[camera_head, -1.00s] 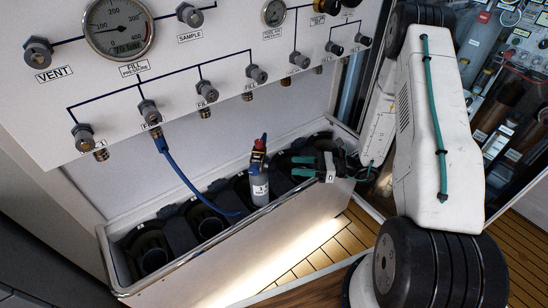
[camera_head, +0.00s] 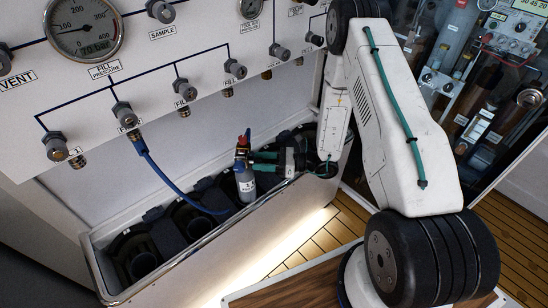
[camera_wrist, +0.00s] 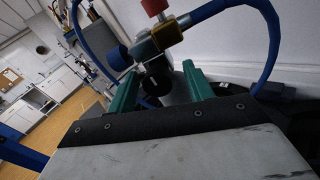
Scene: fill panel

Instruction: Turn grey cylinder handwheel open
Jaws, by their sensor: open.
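The grey cylinder (camera_head: 246,187) stands upright in the long trough, below the fill panel. Its valve (camera_head: 242,152) has red and blue parts on top. In the wrist view the valve shows a red knob (camera_wrist: 154,6), a blue knob (camera_wrist: 120,57) and a dark round knob (camera_wrist: 157,77) facing me, which looks like the handwheel. My gripper (camera_head: 253,161) reaches the valve from the right. Its green fingers are open, and in the wrist view (camera_wrist: 160,72) they stand on either side of the dark knob. I cannot tell whether they touch it.
The trough (camera_head: 205,243) holds dark round sockets and has a raised metal rim. A blue hose (camera_head: 168,180) hangs from the panel (camera_head: 200,60) into the trough beside the cylinder. In the wrist view a blue hose (camera_wrist: 270,45) curves close to the valve on the right.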

